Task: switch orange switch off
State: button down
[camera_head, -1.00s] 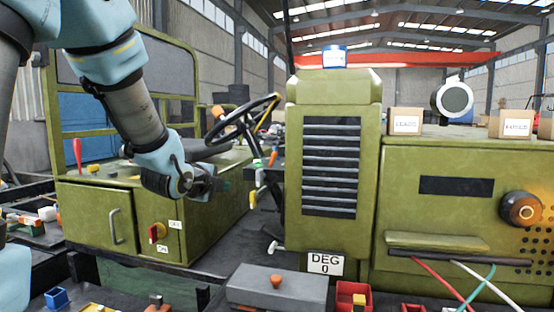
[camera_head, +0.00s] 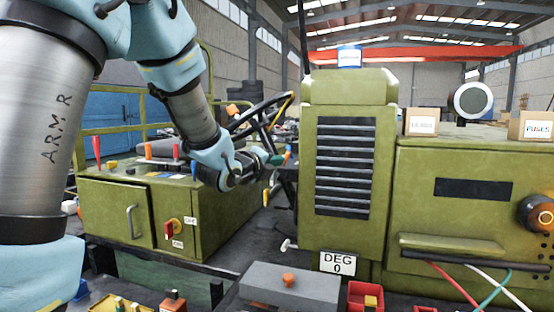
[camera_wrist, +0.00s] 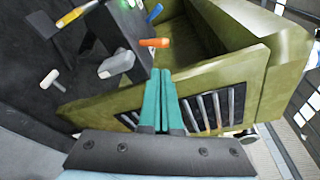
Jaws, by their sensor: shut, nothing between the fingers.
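An orange lever switch (camera_wrist: 155,42) sticks out beside the dark steering column in the wrist view. It lies just beyond the fingertips, with a small gap seeming to remain. In the head view a small orange piece (camera_head: 287,153) shows beside my gripper (camera_head: 272,160), near the steering wheel. My gripper's teal fingers (camera_wrist: 161,75) are together and empty. Whether the orange switch is on or off I cannot tell.
The green hood with a black grille (camera_head: 343,165) stands right of my gripper. The steering wheel (camera_head: 262,118) is close behind it. A white T-handle (camera_wrist: 52,78) sits lower on the dark panel. A cabinet with a red rotary switch (camera_head: 170,229) is at the left.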

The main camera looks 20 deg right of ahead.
aim_at(286, 154)
jog(key=p+x, duration=0.2)
jog(key=x, duration=0.5)
jog(key=shift+w+d+p, duration=0.1)
jog(key=shift+d+p, duration=0.05)
jog(key=shift+p, duration=0.2)
jog(key=shift+w+a+r+n+h+b, duration=0.15)
jog(key=shift+n+b, duration=0.4)
jog(key=shift+b, duration=0.5)
jog(key=shift+w+a+n+h+b, duration=0.15)
jog(key=shift+n+b, duration=0.4)
jog(key=shift+b, duration=0.5)
jog(key=n+b, duration=0.2)
jog(key=b, duration=0.1)
jog(key=n+b, duration=0.1)
jog(key=shift+w+a+r+h+b, duration=0.1)
jog(key=shift+w+a+h+b, duration=0.2)
jog(key=shift+a+h, duration=0.1)
jog(key=shift+w+a+r+n+b, duration=0.15)
jog(key=shift+a+n+b, duration=0.05)
jog(key=shift+n+b, duration=0.8)
jog(key=shift+r, duration=0.2)
